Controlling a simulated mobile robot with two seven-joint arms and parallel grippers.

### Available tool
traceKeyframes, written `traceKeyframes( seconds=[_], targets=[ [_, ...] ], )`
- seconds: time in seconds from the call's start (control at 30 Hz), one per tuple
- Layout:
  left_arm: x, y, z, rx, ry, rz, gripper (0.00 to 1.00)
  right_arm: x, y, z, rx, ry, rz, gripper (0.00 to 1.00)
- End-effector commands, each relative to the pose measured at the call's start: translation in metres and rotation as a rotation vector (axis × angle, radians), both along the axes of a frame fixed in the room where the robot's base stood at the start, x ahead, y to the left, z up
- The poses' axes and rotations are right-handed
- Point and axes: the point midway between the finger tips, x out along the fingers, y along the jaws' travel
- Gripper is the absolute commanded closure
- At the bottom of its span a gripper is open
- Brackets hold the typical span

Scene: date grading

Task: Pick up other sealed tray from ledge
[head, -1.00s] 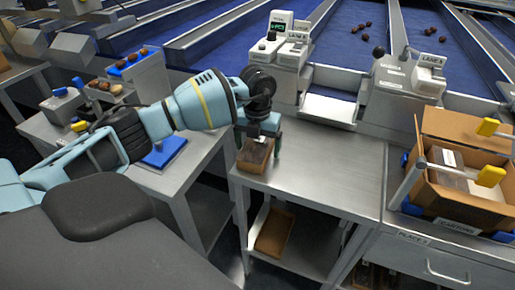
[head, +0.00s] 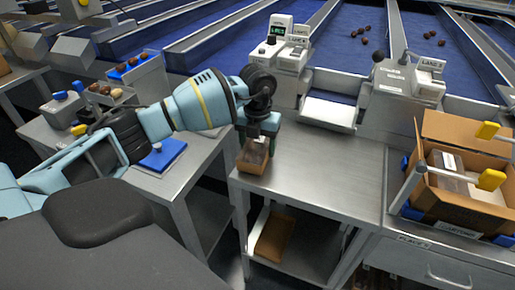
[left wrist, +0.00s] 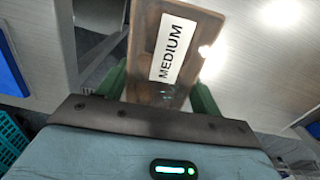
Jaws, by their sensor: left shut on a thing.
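My left gripper (head: 259,135) is shut on a brown tray (head: 253,158) near the left edge of the steel bench. In the left wrist view the tray (left wrist: 148,60) sits between the green fingers, with a shiny clear cover and a white label reading MEDIUM (left wrist: 172,48). I cannot tell whether the tray touches the bench. Another covered tray with a white label (head: 447,165) lies inside an open cardboard carton (head: 460,208) at the right. My right gripper is not in view.
The steel bench (head: 320,175) is mostly clear. A white device with a lit display (head: 285,45) and a lever unit (head: 405,80) stand along its back. A brown item (head: 275,238) lies on the lower shelf. A blue pad (head: 163,154) is on the left table.

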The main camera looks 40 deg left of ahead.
Motion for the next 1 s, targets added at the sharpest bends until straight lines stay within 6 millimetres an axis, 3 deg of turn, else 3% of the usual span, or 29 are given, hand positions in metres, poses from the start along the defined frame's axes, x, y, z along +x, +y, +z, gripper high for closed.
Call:
traceKeyframes(
  seconds=[0.17,0.7,1.0],
  targets=[
    [0.001,0.000,0.026,0.001,-0.005,0.000,0.61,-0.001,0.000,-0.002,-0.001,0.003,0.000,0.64],
    [-0.066,-0.109,0.034,-0.001,0.000,-0.004,0.61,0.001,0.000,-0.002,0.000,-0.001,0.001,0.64],
    [-0.082,-0.135,0.038,0.000,-0.001,0.000,0.61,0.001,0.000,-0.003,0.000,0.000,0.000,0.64]
  ],
)
